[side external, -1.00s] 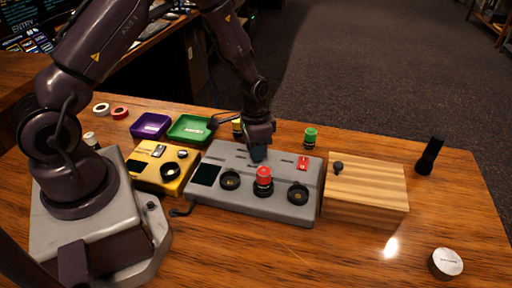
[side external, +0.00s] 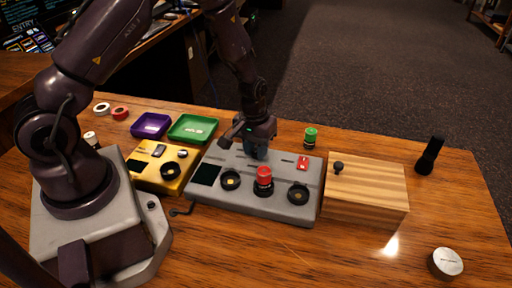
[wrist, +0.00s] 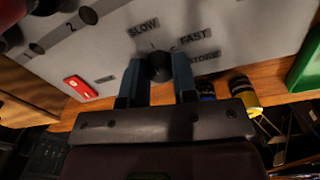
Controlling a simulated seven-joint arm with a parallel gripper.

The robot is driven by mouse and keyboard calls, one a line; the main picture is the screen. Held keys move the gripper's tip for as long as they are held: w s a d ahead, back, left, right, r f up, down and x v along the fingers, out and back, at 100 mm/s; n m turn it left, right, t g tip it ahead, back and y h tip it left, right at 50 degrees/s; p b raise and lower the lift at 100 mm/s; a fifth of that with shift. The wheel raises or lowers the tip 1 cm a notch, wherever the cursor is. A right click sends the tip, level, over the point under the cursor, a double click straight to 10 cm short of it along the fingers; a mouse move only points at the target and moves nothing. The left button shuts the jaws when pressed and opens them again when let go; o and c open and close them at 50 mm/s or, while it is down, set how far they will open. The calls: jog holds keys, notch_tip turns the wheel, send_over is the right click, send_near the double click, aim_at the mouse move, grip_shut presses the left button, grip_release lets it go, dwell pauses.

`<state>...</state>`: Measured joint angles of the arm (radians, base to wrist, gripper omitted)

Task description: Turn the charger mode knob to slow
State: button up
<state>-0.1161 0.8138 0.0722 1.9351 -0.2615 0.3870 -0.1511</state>
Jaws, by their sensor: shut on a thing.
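The grey charger (side external: 215,158) sits mid-table, with a dark screen, round bays, a red-topped cell (side external: 263,175) in the middle bay and a red switch (side external: 303,163), also in the wrist view (wrist: 80,87). The dark round mode knob (wrist: 159,66) is between my fingers in the wrist view. Labels SLOW (wrist: 143,27), FAST (wrist: 193,35) and a partly covered STORE (wrist: 204,55) surround it. A small light mark by the knob lies between SLOW and FAST; its exact setting is unclear. My gripper (side external: 257,154) is shut on the knob and hides it in the side view.
A yellow device (side external: 150,175) is left of the charger, with purple (side external: 151,125) and green (side external: 192,129) trays behind. A wooden box (side external: 365,185) is close on the right. A green-topped cell (side external: 310,137), black flashlight (side external: 430,155) and silver disc (side external: 446,263) stand clear.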

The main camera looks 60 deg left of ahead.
aim_at(253, 150)
jog(key=shift+n, duration=0.3)
jog(key=o, duration=0.9)
jog(key=r, duration=1.3)
jog(key=shift+s+a, duration=0.2)
jog(key=shift+a, duration=0.05)
